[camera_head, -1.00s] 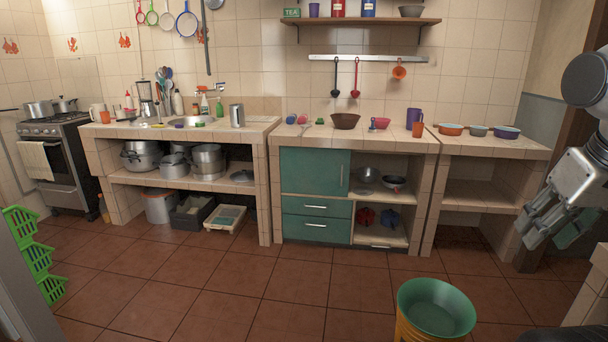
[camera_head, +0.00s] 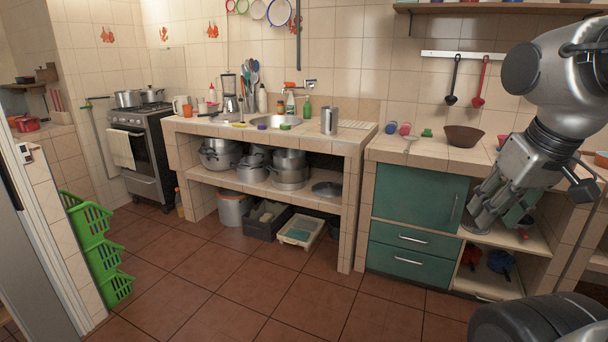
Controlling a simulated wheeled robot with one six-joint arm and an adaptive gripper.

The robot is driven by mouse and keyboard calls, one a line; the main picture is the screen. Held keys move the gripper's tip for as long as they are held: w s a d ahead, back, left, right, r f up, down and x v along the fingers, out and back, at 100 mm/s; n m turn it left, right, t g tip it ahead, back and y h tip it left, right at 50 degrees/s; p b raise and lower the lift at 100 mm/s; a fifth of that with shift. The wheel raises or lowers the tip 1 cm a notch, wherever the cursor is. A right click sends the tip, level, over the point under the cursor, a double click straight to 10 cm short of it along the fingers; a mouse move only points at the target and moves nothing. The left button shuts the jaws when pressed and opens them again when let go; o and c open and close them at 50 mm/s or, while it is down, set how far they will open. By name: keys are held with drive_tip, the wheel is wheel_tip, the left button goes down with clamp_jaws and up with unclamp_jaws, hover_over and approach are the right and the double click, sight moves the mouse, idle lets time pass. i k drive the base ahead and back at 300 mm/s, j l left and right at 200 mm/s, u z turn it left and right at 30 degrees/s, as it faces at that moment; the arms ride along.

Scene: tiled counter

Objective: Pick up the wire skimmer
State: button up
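A small pale utensil (camera_head: 411,142) lies on the tiled counter left of the brown bowl. It may be the wire skimmer, but it is too small to tell. My gripper (camera_head: 497,221) hangs at the right, in front of the counter and the open shelf, with its fingers pointing down. Its fingers look spread, with nothing seen between them. It is apart from the pale utensil, below and to its right in the picture.
A brown bowl (camera_head: 463,136) and small coloured cups (camera_head: 398,128) stand near the utensil. A black ladle (camera_head: 453,80) and a red ladle (camera_head: 480,82) hang on the wall rail. Green baskets (camera_head: 97,245) stand at the left. The middle floor is clear.

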sight(408, 138)
drive_tip(key=i+j+z, duration=0.1)
drive_tip(key=i, duration=1.75)
drive_tip(key=i+j+z, duration=0.15)
drive_tip(key=i+z, duration=0.2)
drive_tip(key=i, duration=0.15)
drive_tip(key=i+j+z, duration=0.3)
drive_tip(key=i, duration=0.25)
drive_tip(key=i+j+z, duration=0.35)
drive_tip(key=i+j, duration=0.05)
drive_tip(key=i, duration=0.05)
